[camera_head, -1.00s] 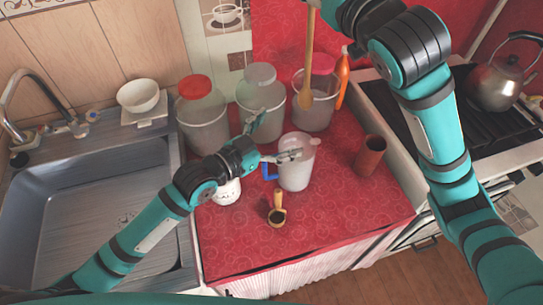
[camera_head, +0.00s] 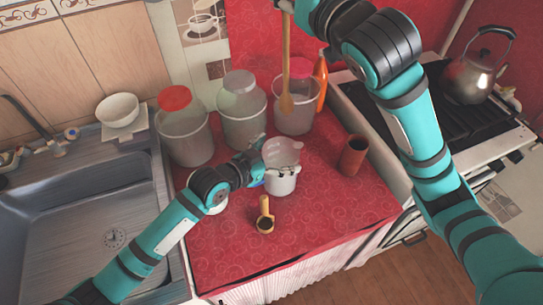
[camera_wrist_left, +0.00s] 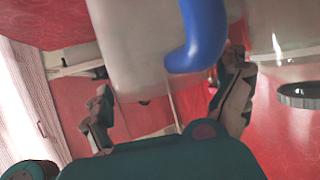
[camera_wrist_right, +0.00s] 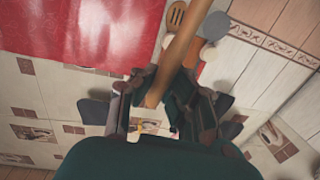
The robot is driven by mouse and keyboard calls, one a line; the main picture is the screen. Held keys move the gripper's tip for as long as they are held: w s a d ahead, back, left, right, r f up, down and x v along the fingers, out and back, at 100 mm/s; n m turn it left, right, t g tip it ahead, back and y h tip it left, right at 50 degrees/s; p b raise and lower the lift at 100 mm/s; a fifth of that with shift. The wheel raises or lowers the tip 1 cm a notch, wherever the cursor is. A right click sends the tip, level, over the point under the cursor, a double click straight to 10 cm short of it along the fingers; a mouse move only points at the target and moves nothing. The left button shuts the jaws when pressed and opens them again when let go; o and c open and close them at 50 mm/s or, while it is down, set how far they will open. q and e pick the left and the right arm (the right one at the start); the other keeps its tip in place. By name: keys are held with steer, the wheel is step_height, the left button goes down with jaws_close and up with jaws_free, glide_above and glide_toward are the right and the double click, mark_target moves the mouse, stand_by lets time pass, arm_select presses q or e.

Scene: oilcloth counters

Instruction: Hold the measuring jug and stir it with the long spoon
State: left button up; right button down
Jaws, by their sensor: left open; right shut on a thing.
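The measuring jug (camera_head: 283,152), pale and translucent with a blue handle (camera_wrist_left: 197,38), stands upright on the red counter. My left gripper (camera_head: 276,160) is open, with its fingers spread around the jug on its handle side. In the left wrist view the fingers (camera_wrist_left: 168,105) lie on either side below the handle; I cannot tell whether they touch the jug. My right gripper (camera_wrist_right: 155,98) is shut on the long wooden spoon (camera_head: 287,60). The spoon hangs bowl-down, behind and above the jug in the head view, outside it. The right fingertips are cut off at the head view's top edge.
Three lidded canisters (camera_head: 243,125) line the back, beside an orange bottle (camera_head: 321,80). A brown cup (camera_head: 353,156) stands right of the jug, a small wooden scoop (camera_head: 265,215) in front. The sink (camera_head: 85,215) is left, the stove with kettle (camera_head: 476,77) right.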

arm_select(q)
steer(key=c, duration=1.5)
steer(key=shift+o, duration=0.2)
